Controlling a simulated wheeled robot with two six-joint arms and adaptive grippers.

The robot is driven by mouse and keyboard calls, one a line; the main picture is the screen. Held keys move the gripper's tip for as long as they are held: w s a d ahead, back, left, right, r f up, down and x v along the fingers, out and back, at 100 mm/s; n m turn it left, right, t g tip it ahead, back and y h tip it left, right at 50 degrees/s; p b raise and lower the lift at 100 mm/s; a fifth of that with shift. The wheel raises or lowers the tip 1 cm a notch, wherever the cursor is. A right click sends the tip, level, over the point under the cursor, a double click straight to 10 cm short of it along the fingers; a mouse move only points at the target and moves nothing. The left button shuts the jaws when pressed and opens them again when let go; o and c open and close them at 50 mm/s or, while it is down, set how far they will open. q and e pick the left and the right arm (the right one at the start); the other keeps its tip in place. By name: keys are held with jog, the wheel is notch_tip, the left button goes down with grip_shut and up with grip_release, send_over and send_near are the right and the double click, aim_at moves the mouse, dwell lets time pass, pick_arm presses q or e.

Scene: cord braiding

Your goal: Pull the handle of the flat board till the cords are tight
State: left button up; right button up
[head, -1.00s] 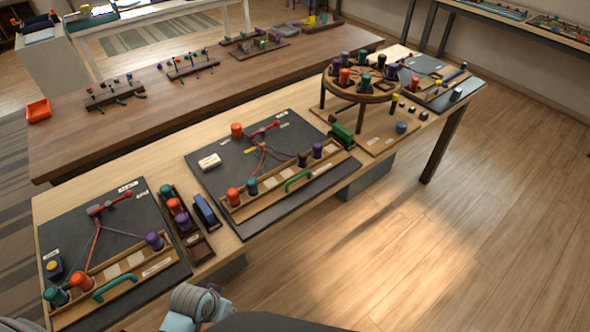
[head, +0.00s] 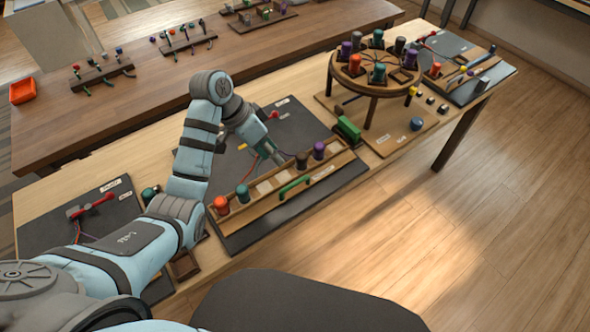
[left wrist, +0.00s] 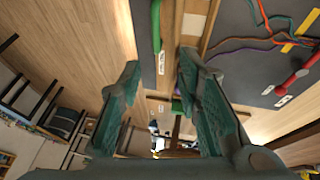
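A dark flat board (head: 235,240) lies on the light table, with a wooden rail (head: 257,200) along its near side. A green handle (head: 294,185) is on the rail; a green bar also shows in the left wrist view (left wrist: 156,24). Red, teal, brown and purple bobbins stand along the rail. Cords (left wrist: 262,30) run to a red clip (left wrist: 299,77), some of them bent and slack-looking. My left gripper (head: 279,160) is over the board, behind the handle; its fingers are apart and empty in the left wrist view (left wrist: 160,80). My right gripper is out of view.
A round stand (head: 378,68) with bobbins is to the right, a green block (head: 348,128) beside the board. Another dark board (head: 60,222) at left is partly hidden by my left arm. Free floor lies at the front right.

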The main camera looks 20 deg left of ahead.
pick_arm(q)
jog(key=b, duration=0.1)
send_over(294, 183)
jog(key=s+a, duration=0.2)
jog(key=a, duration=0.1)
notch_tip(294, 183, down, 6)
jog(key=x, duration=0.2)
jog(key=w+b+x, duration=0.1)
jog(key=x, duration=0.2)
jog(key=shift+w+d+f, duration=0.1)
jog(key=shift+d, duration=0.05)
jog(key=shift+w+f, duration=0.1)
jog(key=shift+f, duration=0.1)
jog(key=shift+s+r, duration=0.2)
jog(key=shift+s, duration=0.05)
grip_shut()
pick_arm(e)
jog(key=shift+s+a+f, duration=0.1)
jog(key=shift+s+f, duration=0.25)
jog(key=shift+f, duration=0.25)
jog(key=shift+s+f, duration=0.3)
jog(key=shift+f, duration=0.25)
